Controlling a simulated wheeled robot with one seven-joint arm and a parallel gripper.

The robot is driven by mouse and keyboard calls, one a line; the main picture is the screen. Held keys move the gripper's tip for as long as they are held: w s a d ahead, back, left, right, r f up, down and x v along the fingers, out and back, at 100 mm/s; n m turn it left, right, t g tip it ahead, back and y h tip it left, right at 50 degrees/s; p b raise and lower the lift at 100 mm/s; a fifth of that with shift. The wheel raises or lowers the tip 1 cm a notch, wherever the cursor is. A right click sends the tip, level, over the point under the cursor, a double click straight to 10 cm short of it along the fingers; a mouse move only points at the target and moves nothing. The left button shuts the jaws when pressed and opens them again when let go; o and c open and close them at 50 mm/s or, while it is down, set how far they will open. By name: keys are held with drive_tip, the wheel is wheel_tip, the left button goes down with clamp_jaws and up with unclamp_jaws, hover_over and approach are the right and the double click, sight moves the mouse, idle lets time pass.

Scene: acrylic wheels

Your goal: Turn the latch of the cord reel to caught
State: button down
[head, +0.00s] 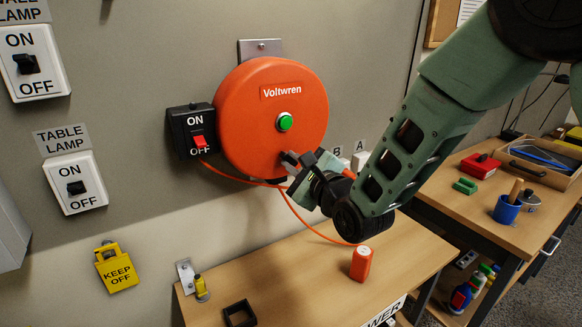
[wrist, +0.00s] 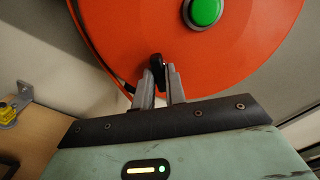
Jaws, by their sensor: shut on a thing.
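The cord reel (head: 252,131) is a round orange drum labelled Voltwren, mounted on the wall, with a green button (head: 285,122) near its middle. My gripper (head: 288,161) is at the lower right part of its face. In the wrist view, my gripper (wrist: 160,82) is shut on a small black lever (wrist: 156,66) on the reel face, which appears to be the latch. The fingers hide part of it. In the head view the latch is hidden behind my gripper. Its setting cannot be read. The green button also shows in the wrist view (wrist: 205,12).
A black switch box (head: 190,132) with a red rocker is left of the reel. An orange cord (head: 305,222) hangs to an orange plug-like block (head: 361,264) on the wooden table (head: 310,290). A yellow Keep Off tag (head: 116,268) hangs at left.

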drive_tip(key=shift+m, duration=0.3)
drive_tip(key=shift+d+f+m+b, duration=0.15)
drive_tip(key=shift+m+b, duration=0.6)
drive_tip(key=shift+m, duration=1.55)
drive_tip(key=shift+m+b, duration=0.5)
drive_tip(key=shift+m, duration=1.5)
drive_tip(key=c, duration=1.3)
unclamp_jaws()
